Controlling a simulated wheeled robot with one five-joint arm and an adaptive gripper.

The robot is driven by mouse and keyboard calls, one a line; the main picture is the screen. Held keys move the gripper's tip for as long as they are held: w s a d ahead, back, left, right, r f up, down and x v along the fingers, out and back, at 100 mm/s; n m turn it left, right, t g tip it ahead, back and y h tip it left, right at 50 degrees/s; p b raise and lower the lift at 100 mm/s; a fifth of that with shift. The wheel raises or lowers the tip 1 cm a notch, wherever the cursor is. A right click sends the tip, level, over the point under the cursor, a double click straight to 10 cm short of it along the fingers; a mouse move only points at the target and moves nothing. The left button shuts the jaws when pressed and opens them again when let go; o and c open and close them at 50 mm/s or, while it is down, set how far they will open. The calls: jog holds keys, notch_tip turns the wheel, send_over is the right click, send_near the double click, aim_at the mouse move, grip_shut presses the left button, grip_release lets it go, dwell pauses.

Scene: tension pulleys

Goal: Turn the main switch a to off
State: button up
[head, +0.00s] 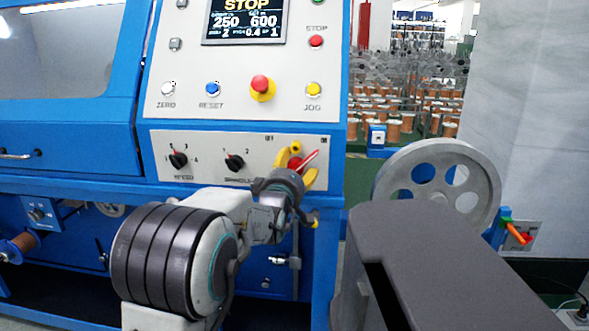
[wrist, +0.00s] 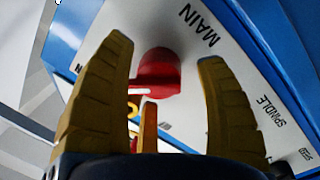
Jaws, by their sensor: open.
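The main switch (head: 309,158) is a red rotary handle on the lower panel of the blue machine. Its handle, with a white line, tilts up and right toward the right-hand mark. In the wrist view the red knob (wrist: 158,72) sits under the MAIN label. My gripper (head: 297,170) is at the switch, its yellow fingers open on either side of the red part. The wrist view shows the open fingers (wrist: 166,55) flanking the knob with gaps. My gripper and wrist partly hide the switch's lower part in the head view.
Left of the switch are two black knobs, spindle (head: 234,162) and speed (head: 179,160). Above are a red emergency button (head: 261,85), a yellow jog button (head: 313,89) and a display (head: 245,22). A grey pulley wheel (head: 480,185) stands to the right.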

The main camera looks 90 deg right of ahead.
jog(key=shift+s+d, duration=0.1)
jog(key=shift+d, duration=0.25)
jog(key=c, duration=1.3)
